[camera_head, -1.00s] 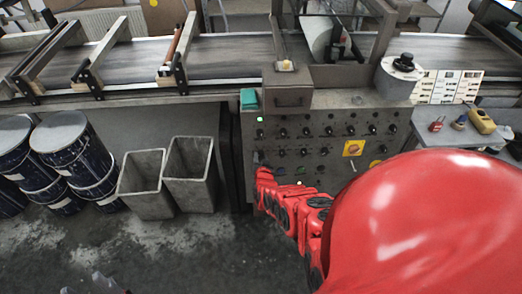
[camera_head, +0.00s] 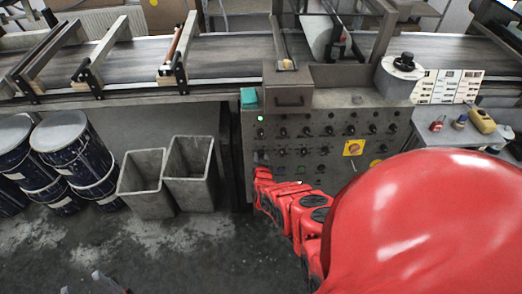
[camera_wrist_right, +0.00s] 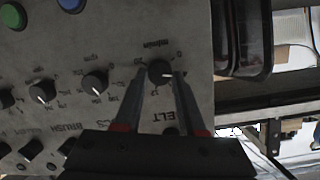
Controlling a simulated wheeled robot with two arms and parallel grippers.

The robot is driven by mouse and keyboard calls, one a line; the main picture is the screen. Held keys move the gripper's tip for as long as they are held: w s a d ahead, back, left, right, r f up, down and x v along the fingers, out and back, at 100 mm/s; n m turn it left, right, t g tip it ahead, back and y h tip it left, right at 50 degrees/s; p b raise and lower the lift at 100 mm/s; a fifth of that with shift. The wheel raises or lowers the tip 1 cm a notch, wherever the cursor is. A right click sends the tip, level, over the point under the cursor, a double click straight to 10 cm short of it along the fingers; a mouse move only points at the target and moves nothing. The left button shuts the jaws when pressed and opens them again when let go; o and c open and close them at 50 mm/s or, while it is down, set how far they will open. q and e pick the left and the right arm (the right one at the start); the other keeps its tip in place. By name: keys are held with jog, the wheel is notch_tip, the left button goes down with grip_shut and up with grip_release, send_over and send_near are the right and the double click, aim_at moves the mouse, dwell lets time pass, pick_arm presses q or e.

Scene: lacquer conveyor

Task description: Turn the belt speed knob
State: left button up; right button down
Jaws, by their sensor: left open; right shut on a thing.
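The belt speed knob (camera_wrist_right: 160,72) is a black dial with a white pointer line on the grey control panel (camera_wrist_right: 60,55); in the right wrist view, "ELT" shows in the upside-down lettering below it. My right gripper (camera_wrist_right: 158,74) is shut on this knob, one finger on each side. In the head view, my right gripper (camera_head: 262,160) meets the panel (camera_head: 330,155) at its lower left, and the knob itself is hard to make out there. My left gripper (camera_head: 95,284) is open and empty at the bottom left, over the floor, partly cut off by the frame edge.
More knobs (camera_wrist_right: 96,84) sit beside the held one, with a green button (camera_wrist_right: 12,17) and a blue button. The conveyor (camera_head: 230,58) runs behind the panel. Two grey bins (camera_head: 188,180) and blue drums (camera_head: 75,150) stand left. A side table (camera_head: 445,130) holds small tools.

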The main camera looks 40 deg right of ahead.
jog(key=shift+w+r, duration=0.1)
jog(key=c, duration=0.8)
grip_release()
jog(key=shift+c, duration=0.2)
jog(key=o, duration=0.4)
jog(key=shift+c, duration=0.2)
